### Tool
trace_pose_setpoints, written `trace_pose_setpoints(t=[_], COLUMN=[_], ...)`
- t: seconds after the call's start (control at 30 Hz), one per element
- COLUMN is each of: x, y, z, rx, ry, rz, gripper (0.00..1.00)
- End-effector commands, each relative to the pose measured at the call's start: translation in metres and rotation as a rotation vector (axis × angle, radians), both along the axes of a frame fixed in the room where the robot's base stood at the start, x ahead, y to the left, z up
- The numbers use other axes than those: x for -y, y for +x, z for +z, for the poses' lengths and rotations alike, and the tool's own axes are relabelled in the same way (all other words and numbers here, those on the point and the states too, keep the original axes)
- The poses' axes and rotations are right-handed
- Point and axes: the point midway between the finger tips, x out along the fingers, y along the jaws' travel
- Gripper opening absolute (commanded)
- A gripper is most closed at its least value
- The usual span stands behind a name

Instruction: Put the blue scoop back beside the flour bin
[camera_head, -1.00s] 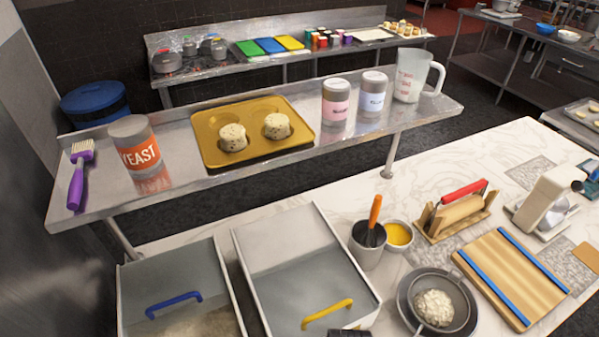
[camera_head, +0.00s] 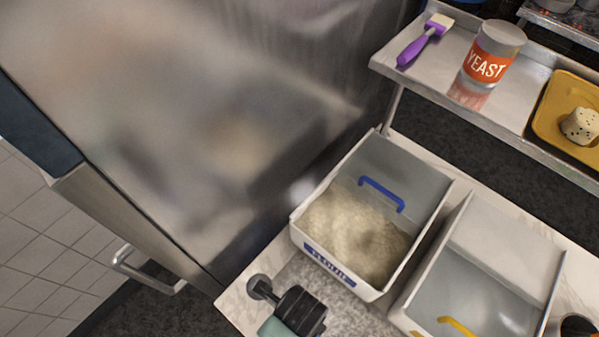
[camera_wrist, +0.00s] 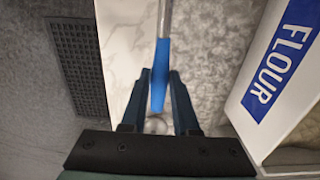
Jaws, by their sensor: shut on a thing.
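The flour bin (camera_head: 318,258) stands on the counter in the head view, with flour inside and a blue handle on its clear lid. In the wrist view its wall and blue FLOUR label (camera_wrist: 279,56) are close on the right. My gripper (camera_wrist: 160,78) is shut on the blue handle of the scoop (camera_wrist: 161,60), left of the bin and apart from it. The scoop's pale shaft runs out of the top of the wrist view; its bowl cannot be made out. In the head view my gripper is low, in front of the bin, and its fingertips are unclear.
A second bin (camera_head: 476,275) with a yellow lid handle stands right of the flour bin. A shelf (camera_head: 458,103) behind holds a purple brush (camera_head: 420,46) and a yeast can (camera_head: 490,55). A large metal cabinet (camera_head: 190,120) stands at the left, close to the counter edge.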

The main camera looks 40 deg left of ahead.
Motion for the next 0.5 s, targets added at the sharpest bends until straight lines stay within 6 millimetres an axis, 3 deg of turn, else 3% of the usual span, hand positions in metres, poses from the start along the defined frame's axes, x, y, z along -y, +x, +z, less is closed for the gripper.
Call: trace_pose_setpoints(t=[0.3,0.5], x=[0.001,0.001], y=[0.0,0.0], z=[-0.037,-0.044], rx=[-0.002,0.001], ry=[-0.001,0.0], rz=[-0.001,-0.001], gripper=[0.0,0.0])
